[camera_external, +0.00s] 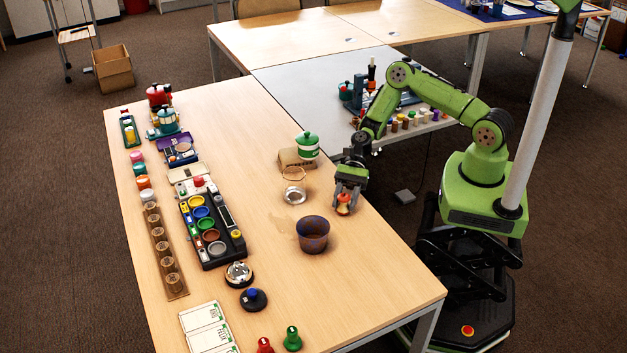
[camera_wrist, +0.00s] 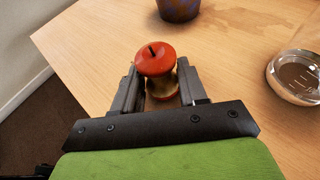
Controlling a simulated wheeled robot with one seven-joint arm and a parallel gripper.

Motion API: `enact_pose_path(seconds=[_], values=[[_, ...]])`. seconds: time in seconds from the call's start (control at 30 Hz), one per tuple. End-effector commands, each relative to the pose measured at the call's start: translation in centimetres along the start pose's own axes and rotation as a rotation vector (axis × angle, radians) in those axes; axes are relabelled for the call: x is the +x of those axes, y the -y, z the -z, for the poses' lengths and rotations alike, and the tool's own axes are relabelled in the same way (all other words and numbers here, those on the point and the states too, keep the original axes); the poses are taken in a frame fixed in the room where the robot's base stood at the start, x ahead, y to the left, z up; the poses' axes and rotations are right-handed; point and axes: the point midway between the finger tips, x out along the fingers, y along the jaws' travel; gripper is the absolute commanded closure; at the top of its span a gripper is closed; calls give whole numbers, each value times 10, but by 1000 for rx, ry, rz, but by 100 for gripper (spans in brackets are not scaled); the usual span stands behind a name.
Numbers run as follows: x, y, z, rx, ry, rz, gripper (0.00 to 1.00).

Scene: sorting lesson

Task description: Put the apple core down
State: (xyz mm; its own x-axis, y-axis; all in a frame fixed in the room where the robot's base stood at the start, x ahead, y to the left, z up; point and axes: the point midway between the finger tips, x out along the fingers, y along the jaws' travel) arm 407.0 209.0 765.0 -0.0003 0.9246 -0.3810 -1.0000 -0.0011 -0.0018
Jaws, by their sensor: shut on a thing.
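The apple core (camera_external: 343,203) has a red top with a dark stem and a pale bitten middle. In the wrist view the apple core (camera_wrist: 155,62) sits between the two jaws. My gripper (camera_external: 347,192) is shut on it, pointing down near the right edge of the wooden table (camera_external: 330,285). In the wrist view my gripper (camera_wrist: 160,85) has a finger on each side of the core. I cannot tell whether the core's bottom touches the tabletop.
A dark blue-brown pot (camera_external: 313,236) stands near the core, toward the front; it shows in the wrist view (camera_wrist: 178,8). A glass dish (camera_external: 294,195) lies left of my gripper, also in the wrist view (camera_wrist: 297,76). A green-lidded jar (camera_external: 307,146) stands behind. The front right tabletop is clear.

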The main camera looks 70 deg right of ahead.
Motion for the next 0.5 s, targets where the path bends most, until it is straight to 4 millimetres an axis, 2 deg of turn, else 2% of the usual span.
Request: enact_pose_path(seconds=[0.23, 0.27, 0.4, 0.5], values=[[0, 0, 2, 0, -2, 1, 87], [0, 0, 1, 0, -2, 1, 55], [0, 0, 1, 0, -2, 1, 34], [0, 0, 1, 0, -2, 1, 33]])
